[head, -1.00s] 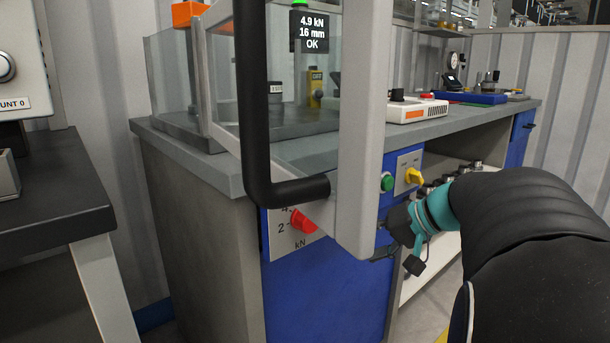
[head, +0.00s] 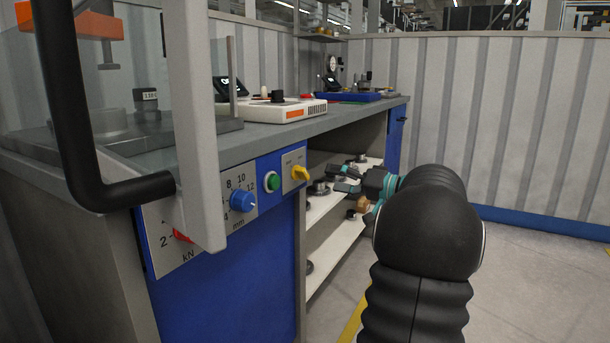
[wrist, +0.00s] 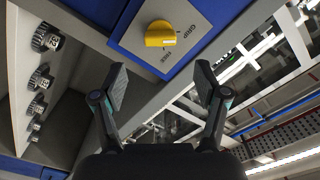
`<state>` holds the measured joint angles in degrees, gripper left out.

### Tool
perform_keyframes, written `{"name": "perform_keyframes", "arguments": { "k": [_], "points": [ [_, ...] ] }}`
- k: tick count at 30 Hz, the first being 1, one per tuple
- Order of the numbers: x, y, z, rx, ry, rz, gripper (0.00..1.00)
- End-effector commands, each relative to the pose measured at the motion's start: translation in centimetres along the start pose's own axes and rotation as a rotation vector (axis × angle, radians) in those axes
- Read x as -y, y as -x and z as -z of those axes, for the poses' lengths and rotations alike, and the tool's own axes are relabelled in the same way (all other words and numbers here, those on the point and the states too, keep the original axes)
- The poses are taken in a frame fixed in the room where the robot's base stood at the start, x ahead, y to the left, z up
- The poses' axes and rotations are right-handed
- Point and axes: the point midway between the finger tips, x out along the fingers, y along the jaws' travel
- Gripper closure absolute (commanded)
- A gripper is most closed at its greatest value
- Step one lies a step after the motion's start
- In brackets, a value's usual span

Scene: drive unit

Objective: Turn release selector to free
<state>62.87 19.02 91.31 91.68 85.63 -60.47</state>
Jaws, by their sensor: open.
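The release selector is a yellow knob (head: 300,173) on a grey plate at the right end of the blue front panel. In the wrist view the knob (wrist: 160,34) sits at top centre, with GRIP and FREE printed beside it. A white mark shows on its side toward the labels, seemingly nearer GRIP. My gripper (head: 345,179) is to the right of the knob in the head view, in front of the open shelves. In the wrist view my gripper (wrist: 160,84) is open and empty, its fingers spread below the knob and apart from it.
A green button (head: 272,183), a blue knob (head: 243,201) and a red knob (head: 183,236) are left of the selector. A guard with a black handle (head: 120,195) stands at the left. Shelves (head: 335,240) hold several metal parts. Floor at the right is clear.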

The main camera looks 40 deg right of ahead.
Motion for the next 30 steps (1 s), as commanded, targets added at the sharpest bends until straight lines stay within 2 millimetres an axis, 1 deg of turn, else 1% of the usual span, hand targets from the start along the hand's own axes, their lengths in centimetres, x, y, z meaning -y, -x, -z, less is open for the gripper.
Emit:
{"name": "perform_keyframes", "arguments": {
  "k": [1, 9, 15, 21, 28, 29, 30],
  "points": [
    [0.1, -1.2, -0.1, 0.004, 0.000, 0.003, 0.27],
    [0.0, -6.0, -0.1, 0.004, -0.001, 0.002, 0.27],
    [0.1, -8.3, -0.1, 0.002, -0.001, 0.001, 0.27],
    [0.0, -9.2, -0.1, 0.001, -0.001, 0.000, 0.27],
    [0.0, -9.2, -0.1, 0.001, -0.001, 0.000, 0.27],
    [0.0, -9.2, -0.1, 0.001, -0.001, 0.000, 0.32],
    [0.0, -9.2, -0.1, 0.001, -0.001, 0.000, 0.42]
  ]
}}
